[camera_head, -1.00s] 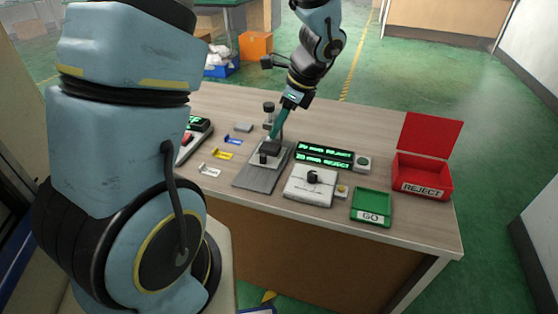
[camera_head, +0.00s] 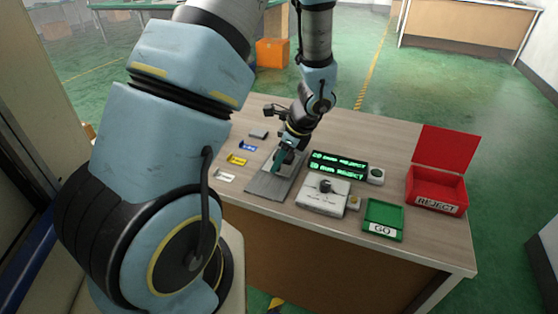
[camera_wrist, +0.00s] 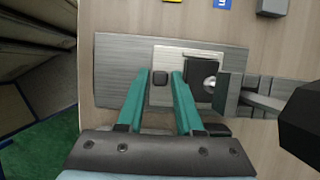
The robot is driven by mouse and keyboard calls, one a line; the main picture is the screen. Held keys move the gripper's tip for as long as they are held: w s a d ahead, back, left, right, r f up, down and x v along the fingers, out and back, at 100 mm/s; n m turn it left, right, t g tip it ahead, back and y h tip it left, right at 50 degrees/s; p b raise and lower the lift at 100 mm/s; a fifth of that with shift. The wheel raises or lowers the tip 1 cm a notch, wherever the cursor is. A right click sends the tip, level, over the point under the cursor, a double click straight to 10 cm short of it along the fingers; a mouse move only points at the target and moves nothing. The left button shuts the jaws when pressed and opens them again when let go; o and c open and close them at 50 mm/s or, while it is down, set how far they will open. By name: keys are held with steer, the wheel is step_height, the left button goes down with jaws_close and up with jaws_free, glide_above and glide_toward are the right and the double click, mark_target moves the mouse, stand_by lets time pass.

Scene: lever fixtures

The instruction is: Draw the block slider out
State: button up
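The slider fixture is a brushed-metal plate (camera_head: 268,186) on the table, and it also fills the middle of the wrist view (camera_wrist: 116,62). On it sits a paler plate (camera_wrist: 172,54) with a small dark square knob (camera_wrist: 160,77). To the right of the knob is a dark block (camera_wrist: 199,72) with a round silver part. Which piece is the sliding one I cannot tell for sure. My gripper (camera_wrist: 160,75) has its teal fingers apart, one on each side of the knob, with narrow gaps. In the head view my gripper (camera_head: 283,160) is low over the fixture and partly hides it.
A white box with a black knob (camera_head: 326,187), a green-lit display (camera_head: 340,165), a green GO tray (camera_head: 383,218) and an open red REJECT box (camera_head: 436,188) stand to the right. Small blue (camera_head: 248,146), yellow (camera_head: 237,159) and white (camera_head: 225,175) pieces lie to the left.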

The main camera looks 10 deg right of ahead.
jaws_close()
stand_by(1.4)
